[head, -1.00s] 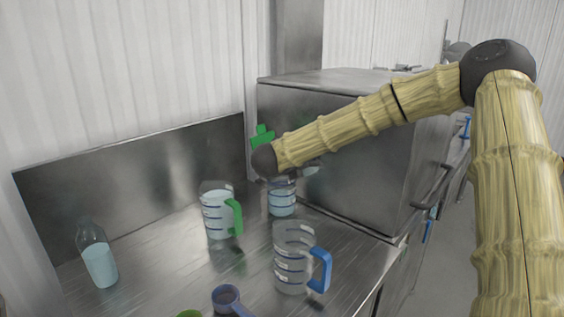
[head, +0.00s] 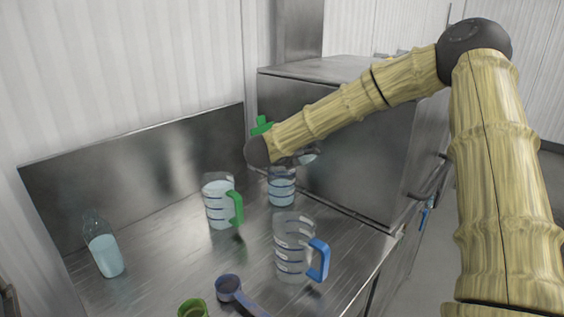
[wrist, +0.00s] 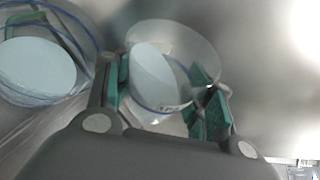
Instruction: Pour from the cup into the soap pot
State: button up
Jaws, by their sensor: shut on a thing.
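My gripper (wrist: 165,88) is shut on a clear cup (wrist: 185,40), with its green-padded fingers on either side in the wrist view. Pale blue shows inside the cup's outline; I cannot tell whether it is in the cup or seen through it. In the head view my wrist hides most of the grip. A clear jug of pale blue liquid (head: 282,188) stands just below my wrist, its top partly hidden. A green-handled jug (head: 218,205) with pale blue liquid stands to its left. I cannot tell which vessel is the soap pot.
An empty-looking clear jug with a blue handle (head: 292,250) stands nearer the front edge. A bottle of pale blue liquid (head: 104,250) stands at left. A dark blue scoop (head: 229,287) and a green cup (head: 192,308) are in front. A steel cabinet (head: 345,130) stands behind, close to my arm.

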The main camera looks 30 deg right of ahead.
jog(key=shift+w+a+r+n+p, duration=0.15)
jog(key=shift+r+n+p, duration=0.25)
jog(key=shift+p, duration=0.8)
jog(key=shift+f+n+g+h+p, duration=0.65)
jog(key=shift+n+h+p, duration=0.4)
jog(key=shift+p, duration=1.4)
jog(key=shift+r+n+g+p, duration=0.35)
jog(key=shift+n+p, duration=0.4)
jog(key=shift+p, duration=0.75)
jog(key=shift+w+a+r+n+h, duration=0.45)
jog(key=shift+w+n+h, duration=0.1)
jog(key=shift+w+n, duration=0.15)
jog(key=shift+w+a+r+n+h, duration=0.2)
jog(key=shift+r+n+h, duration=0.1)
jog(key=shift+n, duration=0.3)
dwell(0.9)
jog(key=shift+f, duration=0.1)
jog(key=shift+d, duration=0.1)
jog(key=shift+s+f+m, duration=0.15)
jog(key=shift+f+m, duration=0.1)
jog(key=shift+m, duration=0.15)
jog(key=shift+s+d+f+m+y, duration=0.45)
jog(key=shift+s+m+y, duration=0.15)
jog(key=shift+m, duration=0.2)
